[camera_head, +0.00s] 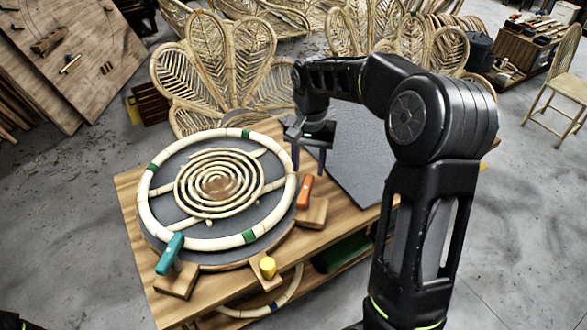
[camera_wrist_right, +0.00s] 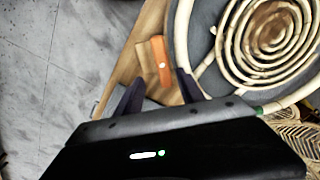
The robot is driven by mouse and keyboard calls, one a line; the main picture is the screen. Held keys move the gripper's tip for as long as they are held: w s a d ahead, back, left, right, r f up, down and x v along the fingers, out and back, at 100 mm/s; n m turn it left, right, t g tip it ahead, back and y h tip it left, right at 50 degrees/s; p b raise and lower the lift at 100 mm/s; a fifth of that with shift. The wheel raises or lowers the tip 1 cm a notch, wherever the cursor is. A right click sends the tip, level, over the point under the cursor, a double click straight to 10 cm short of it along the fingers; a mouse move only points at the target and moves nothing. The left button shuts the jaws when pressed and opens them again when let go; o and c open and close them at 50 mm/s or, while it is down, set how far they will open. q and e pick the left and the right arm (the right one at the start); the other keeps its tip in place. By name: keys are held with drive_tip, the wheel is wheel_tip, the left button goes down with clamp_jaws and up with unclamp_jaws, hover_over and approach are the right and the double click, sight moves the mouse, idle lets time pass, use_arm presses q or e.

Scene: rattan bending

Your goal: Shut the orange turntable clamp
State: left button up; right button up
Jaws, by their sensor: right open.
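The orange clamp (camera_head: 305,192) stands on a wooden block at the right edge of the round turntable (camera_head: 183,233), beside the rattan ring (camera_head: 291,193). In the right wrist view the orange clamp (camera_wrist_right: 161,62) shows just beyond the fingertips. My right gripper (camera_head: 309,167) is open and empty above and behind the clamp, apart from it as far as I can tell. In its wrist view the right gripper (camera_wrist_right: 160,82) has its two dark fingers spread, with the clamp between and ahead of them. My left gripper is not clearly in view.
A teal clamp (camera_head: 169,254) and a yellow knob (camera_head: 268,266) sit on wooden blocks at the front edge. A rattan spiral (camera_head: 220,185) lies inside the ring. A dark grey panel (camera_head: 352,166) lies right of the turntable. Rattan chairs (camera_head: 240,62) stand close behind the table.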

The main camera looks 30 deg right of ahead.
sight(306, 186)
drive_tip(key=shift+w, duration=0.5)
drive_tip(key=shift+s+r, duration=0.1)
drive_tip(key=shift+s, duration=0.2)
drive_tip(key=shift+w+f, duration=0.15)
drive_tip(key=shift+f, duration=0.35)
wheel_tip(306, 186, down, 7)
drive_tip(key=shift+p, duration=0.55)
clamp_jaws()
